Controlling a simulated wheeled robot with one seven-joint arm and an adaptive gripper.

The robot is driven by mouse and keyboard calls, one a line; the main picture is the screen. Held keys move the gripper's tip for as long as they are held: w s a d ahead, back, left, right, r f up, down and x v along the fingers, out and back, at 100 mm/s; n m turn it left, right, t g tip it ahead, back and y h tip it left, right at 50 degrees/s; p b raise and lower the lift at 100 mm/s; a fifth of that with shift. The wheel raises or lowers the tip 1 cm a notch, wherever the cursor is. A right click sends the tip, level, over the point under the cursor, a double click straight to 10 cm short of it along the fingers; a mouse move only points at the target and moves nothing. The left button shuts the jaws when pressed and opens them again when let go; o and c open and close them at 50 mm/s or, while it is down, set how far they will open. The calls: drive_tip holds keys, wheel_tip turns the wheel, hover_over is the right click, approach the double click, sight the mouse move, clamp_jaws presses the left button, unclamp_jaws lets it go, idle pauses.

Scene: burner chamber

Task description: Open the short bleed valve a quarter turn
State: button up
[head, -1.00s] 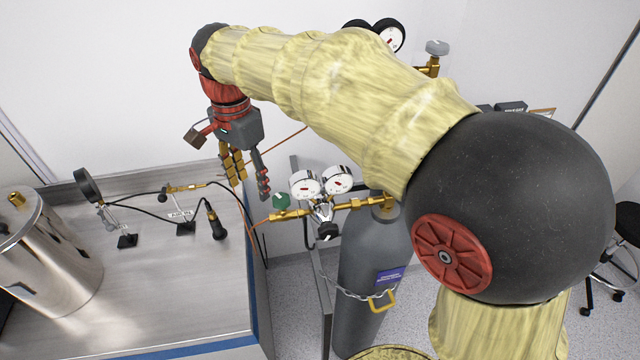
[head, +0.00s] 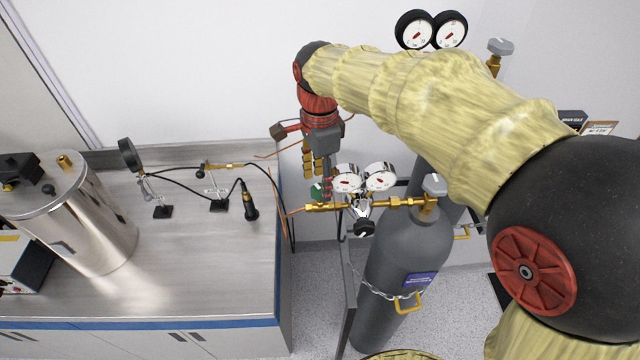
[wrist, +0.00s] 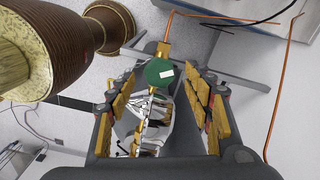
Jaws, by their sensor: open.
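A green round knob (head: 317,192) with a white mark sits at the left end of the brass outlet line of a twin-gauge regulator (head: 362,200). I cannot read a label naming it the short bleed valve. In the wrist view the green knob (wrist: 160,72) lies between my open fingers, with clear gaps on both sides; I cannot tell how deep it sits between them. My gripper (head: 317,170) points down just above the knob in the head view and holds nothing. Its fingers partly cover the knob there.
A grey gas cylinder (head: 395,255) carries the regulator, with a chain around it. A second pair of gauges (head: 432,33) is on the wall side. The bench (head: 200,280) at left holds a steel vessel (head: 85,220), a brass fitting (head: 225,166) and black cables.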

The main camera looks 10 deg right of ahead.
drive_tip(key=shift+f, duration=1.15)
drive_tip(key=shift+c, duration=1)
drive_tip(key=c, duration=0.9)
